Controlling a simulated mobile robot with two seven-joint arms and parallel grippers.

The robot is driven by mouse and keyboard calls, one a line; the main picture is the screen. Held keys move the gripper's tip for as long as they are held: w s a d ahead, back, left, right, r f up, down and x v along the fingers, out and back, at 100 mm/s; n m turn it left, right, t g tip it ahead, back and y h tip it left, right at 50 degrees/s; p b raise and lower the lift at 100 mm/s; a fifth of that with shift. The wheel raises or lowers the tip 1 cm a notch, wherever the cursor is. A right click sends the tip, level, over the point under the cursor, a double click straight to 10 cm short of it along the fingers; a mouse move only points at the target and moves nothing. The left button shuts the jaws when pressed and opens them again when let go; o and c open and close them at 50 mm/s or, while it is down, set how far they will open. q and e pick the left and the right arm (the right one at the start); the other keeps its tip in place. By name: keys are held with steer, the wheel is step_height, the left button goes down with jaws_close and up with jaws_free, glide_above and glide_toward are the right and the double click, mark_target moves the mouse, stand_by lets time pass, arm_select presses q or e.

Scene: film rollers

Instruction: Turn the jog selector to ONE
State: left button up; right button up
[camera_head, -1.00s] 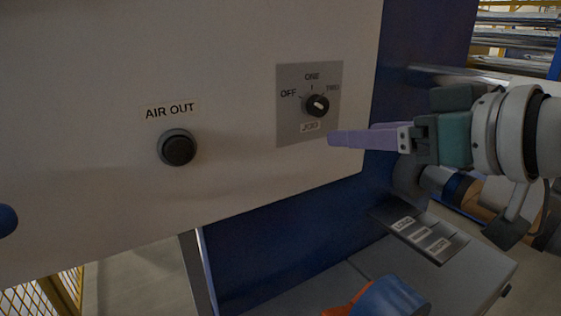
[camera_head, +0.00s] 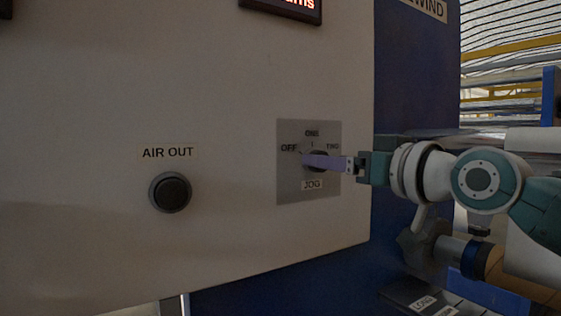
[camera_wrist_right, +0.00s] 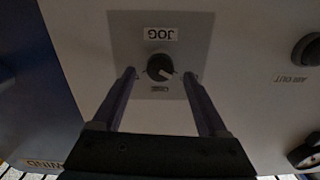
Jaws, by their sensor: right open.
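The jog selector (camera_head: 319,154) is a dark round knob on a grey plate (camera_head: 291,188) marked OFF, ONE, TWO and JOG. In the head view my right gripper's purple finger partly covers it. My right gripper (camera_head: 304,160) comes in from the right, with its fingers over the plate. In the wrist view, which is upside down, the knob (camera_wrist_right: 158,64) lies between the two fingertips of the open gripper (camera_wrist_right: 160,75), with a gap on each side. A white mark on the knob points to the lower right there; I cannot tell surely which label it meets. My left gripper is not in view.
A black AIR OUT button (camera_head: 170,193) stands out from the panel (camera_head: 90,120) left of the jog plate. A lit display (camera_head: 284,8) is at the top. A blue machine frame (camera_head: 410,80) is to the right. The panel between button and plate is bare.

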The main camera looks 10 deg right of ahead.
steer(key=shift+x, duration=1)
steer(key=shift+c, duration=0.3)
jaws_close()
